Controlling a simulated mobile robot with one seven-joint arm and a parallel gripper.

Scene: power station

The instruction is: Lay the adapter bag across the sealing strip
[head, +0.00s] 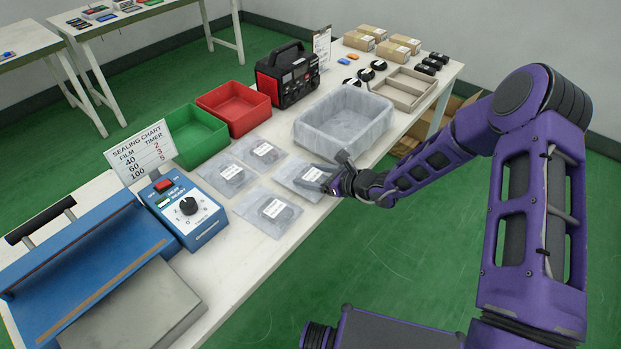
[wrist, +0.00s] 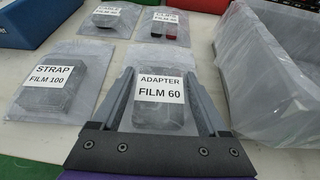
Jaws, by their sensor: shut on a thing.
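The adapter bag (head: 304,180) is a clear flat pouch with a grey block inside. Its label reads "ADAPTER FILM 60" in the wrist view (wrist: 160,90). My gripper (head: 338,172) is at the bag's right side, with its fingers (wrist: 162,84) on either side of the block, shut on it. The bag appears to be at table level; any gap under it cannot be told. The sealing strip (head: 98,288) is a thin brown line along the blue heat sealer (head: 75,255) at the far left, with nothing lying on it.
Other bags lie close by, including the strap bag (head: 267,211). A lined grey bin (head: 345,120) stands just behind my gripper. The control box (head: 184,208) and sealing chart (head: 141,153) stand between the bags and the sealer. Green (head: 194,140) and red (head: 234,108) trays stand behind.

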